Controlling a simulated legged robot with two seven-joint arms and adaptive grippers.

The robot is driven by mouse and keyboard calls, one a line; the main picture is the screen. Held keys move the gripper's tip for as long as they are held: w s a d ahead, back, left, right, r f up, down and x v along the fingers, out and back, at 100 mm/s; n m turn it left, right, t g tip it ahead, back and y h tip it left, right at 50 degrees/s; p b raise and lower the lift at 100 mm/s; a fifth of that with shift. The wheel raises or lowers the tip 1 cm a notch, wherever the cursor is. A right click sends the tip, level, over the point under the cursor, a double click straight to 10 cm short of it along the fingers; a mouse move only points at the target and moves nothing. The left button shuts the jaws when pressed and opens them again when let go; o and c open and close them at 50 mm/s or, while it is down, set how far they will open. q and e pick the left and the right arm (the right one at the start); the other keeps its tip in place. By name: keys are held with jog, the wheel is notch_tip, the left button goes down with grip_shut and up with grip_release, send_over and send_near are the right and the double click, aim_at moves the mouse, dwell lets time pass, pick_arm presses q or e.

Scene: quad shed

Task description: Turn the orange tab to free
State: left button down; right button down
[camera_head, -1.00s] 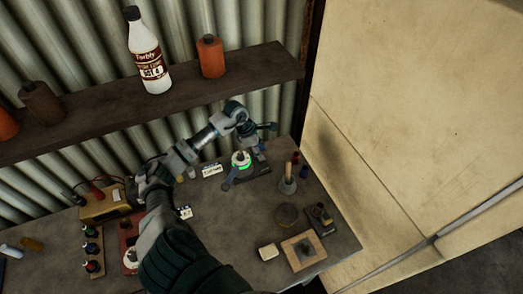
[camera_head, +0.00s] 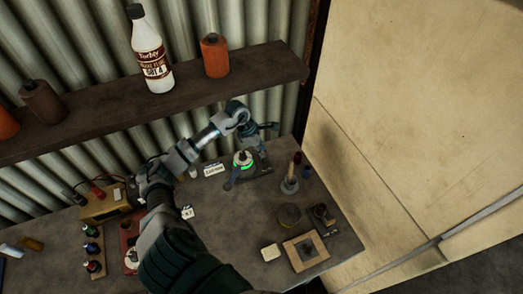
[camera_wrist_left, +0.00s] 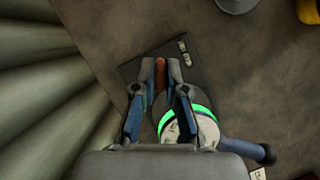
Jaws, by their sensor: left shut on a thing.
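The orange tab (camera_wrist_left: 160,76) is a short rounded piece standing upright in the left wrist view. My left gripper (camera_wrist_left: 160,92) has its two fingers on either side of the tab and is shut on it. Beside the tab is a round device with a pale top and a glowing green ring (camera_wrist_left: 172,124), partly hidden by a finger. It sits on a dark base plate. A blue-grey lever with a dark end (camera_wrist_left: 244,149) sticks out to the right. In the head view my left gripper (camera_head: 259,140) is at the far side of the device (camera_head: 243,160); its fingertips are unclear there.
A small white label (camera_head: 213,169) stands left of the device. A cup with handled tools (camera_head: 290,184), a round tin (camera_head: 289,214) and a wooden frame (camera_head: 305,251) are to the right. A shelf (camera_head: 230,86) with bottles runs above, before a corrugated wall.

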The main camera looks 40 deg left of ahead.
pick_arm(q)
jog(key=shift+w+r+n, duration=0.2)
jog(key=shift+n, duration=0.1)
pick_arm(e)
jog(key=shift+f, duration=0.15)
pick_arm(q)
jog(key=shift+n+t+y+b, duration=0.5)
jog(key=shift+n+b, duration=0.05)
jog(key=shift+n, duration=0.65)
jog(key=shift+r+n+y+b, duration=0.1)
jog(key=shift+n+y+b, duration=0.3)
jog(key=shift+n, duration=0.8)
pick_arm(e)
jog(key=shift+s+a+f, duration=0.1)
jog(key=shift+a+f, duration=0.25)
jog(key=shift+f, duration=0.4)
pick_arm(q)
jog(key=shift+t, duration=0.3)
jog(key=c, duration=1.2)
grip_release()
pick_arm(e)
jog(key=shift+w+d, duration=0.25)
jog(key=shift+w, duration=0.1)
pick_arm(q)
jog(key=shift+s, duration=0.1)
jog(key=v, duration=1.1)
jog(key=shift+a+r, duration=0.1)
jog(key=shift+r, duration=0.15)
pick_arm(e)
jog(key=shift+a, duration=0.1)
